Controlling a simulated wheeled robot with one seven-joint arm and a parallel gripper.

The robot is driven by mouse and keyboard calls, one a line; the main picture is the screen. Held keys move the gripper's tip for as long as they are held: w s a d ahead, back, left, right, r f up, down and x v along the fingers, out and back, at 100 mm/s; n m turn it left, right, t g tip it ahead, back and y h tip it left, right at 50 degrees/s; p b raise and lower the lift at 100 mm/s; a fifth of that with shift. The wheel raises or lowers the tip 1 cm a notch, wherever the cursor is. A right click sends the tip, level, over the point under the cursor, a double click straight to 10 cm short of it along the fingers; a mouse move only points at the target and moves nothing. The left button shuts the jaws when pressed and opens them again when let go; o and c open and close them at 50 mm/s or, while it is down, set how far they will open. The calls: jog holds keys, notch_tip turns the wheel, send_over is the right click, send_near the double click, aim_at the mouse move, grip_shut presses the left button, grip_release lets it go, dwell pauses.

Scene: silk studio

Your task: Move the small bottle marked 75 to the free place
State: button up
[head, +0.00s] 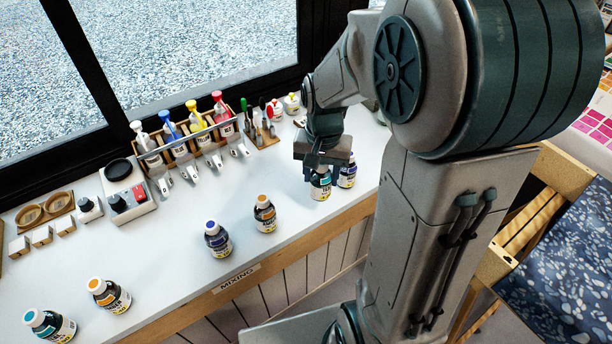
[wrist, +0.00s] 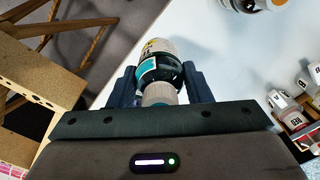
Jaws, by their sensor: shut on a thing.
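My gripper (head: 321,166) is at the far right end of the white worktop in the head view, pointing down. It is shut on a small bottle (head: 320,186) with a white and teal label. In the wrist view this bottle (wrist: 158,70) sits between the two fingers, its pale cap towards the camera. Its number is not legible, and I cannot tell whether its base touches the worktop. Another small bottle (head: 347,172) stands close beside it on the right.
On the worktop (head: 175,235) stand small bottles with orange (head: 264,214), dark blue (head: 217,240), orange (head: 108,295) and teal (head: 50,325) caps. Bare worktop lies between the dark blue and left orange ones. A rack of pump bottles (head: 185,145) stands behind.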

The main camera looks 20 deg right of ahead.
jog(key=shift+w+a+f+p, duration=0.15)
jog(key=shift+w+a+f, duration=0.25)
jog(key=shift+f, duration=0.6)
jog(key=shift+w+a+f+p, duration=0.1)
jog(key=shift+w+a+f, duration=0.35)
jog(key=shift+f, duration=0.6)
jog(key=shift+w+a+f+p, duration=0.2)
jog(key=shift+w+f, duration=0.35)
jog(key=shift+f, duration=0.45)
jog(key=shift+f, duration=0.1)
jog(key=shift+f+b, duration=0.15)
jog(key=shift+b, duration=0.15)
jog(key=o, duration=1.1)
jog(key=shift+c, duration=0.2)
jog(key=shift+r, duration=0.2)
